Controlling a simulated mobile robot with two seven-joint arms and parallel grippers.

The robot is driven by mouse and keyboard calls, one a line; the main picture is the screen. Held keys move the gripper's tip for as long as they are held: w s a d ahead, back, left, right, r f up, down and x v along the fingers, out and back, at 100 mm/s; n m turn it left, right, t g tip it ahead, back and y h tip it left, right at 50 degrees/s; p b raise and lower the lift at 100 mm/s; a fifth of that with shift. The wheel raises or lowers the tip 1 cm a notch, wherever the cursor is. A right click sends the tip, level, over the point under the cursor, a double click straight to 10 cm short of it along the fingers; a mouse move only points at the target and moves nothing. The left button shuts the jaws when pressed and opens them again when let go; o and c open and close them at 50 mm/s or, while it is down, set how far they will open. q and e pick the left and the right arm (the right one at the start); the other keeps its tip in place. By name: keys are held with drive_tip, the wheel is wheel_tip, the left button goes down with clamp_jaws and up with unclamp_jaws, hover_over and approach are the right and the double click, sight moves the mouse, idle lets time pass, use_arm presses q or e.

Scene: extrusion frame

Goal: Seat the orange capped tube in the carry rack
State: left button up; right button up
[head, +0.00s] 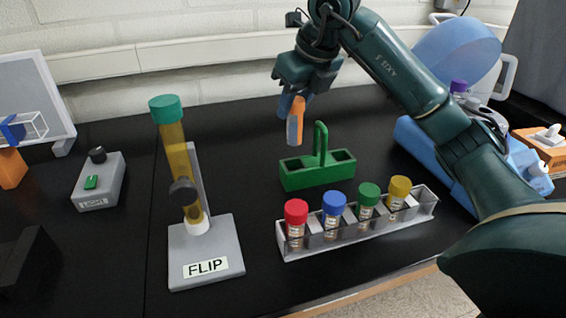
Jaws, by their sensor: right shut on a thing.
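My right gripper (291,104) reaches down from the upper right. It is shut on the orange capped tube (298,121), which shows as an orange part and a pale grey-blue part. The fingers hide some of the tube, and its exact tilt is hard to tell. It is above and behind the green carry rack (316,179), apart from it in the picture. The rack has an upright loop handle in its middle and dark openings on both sides, with no tube seen in them. My left gripper is not in view.
A clear rack (350,234) with red, blue, green and yellow capped tubes stands in front. The FLIP stand (206,268) holds a tall amber tube at the left. A LIGHT switch box (98,187) sits farther left. A blue machine (437,150) is behind my right arm.

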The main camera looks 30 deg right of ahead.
sight(296, 144)
drive_tip(key=f, duration=0.4)
drive_tip(key=shift+s+f, duration=0.25)
drive_tip(key=shift+f, duration=0.05)
drive_tip(key=shift+w+f, duration=0.1)
drive_tip(key=shift+f, duration=2.35)
drive_tip(key=shift+f, duration=0.1)
drive_tip(key=o, duration=0.5)
drive_tip(key=shift+f+b, duration=0.1)
drive_tip(key=shift+b, duration=0.25)
drive_tip(key=shift+o, duration=0.8)
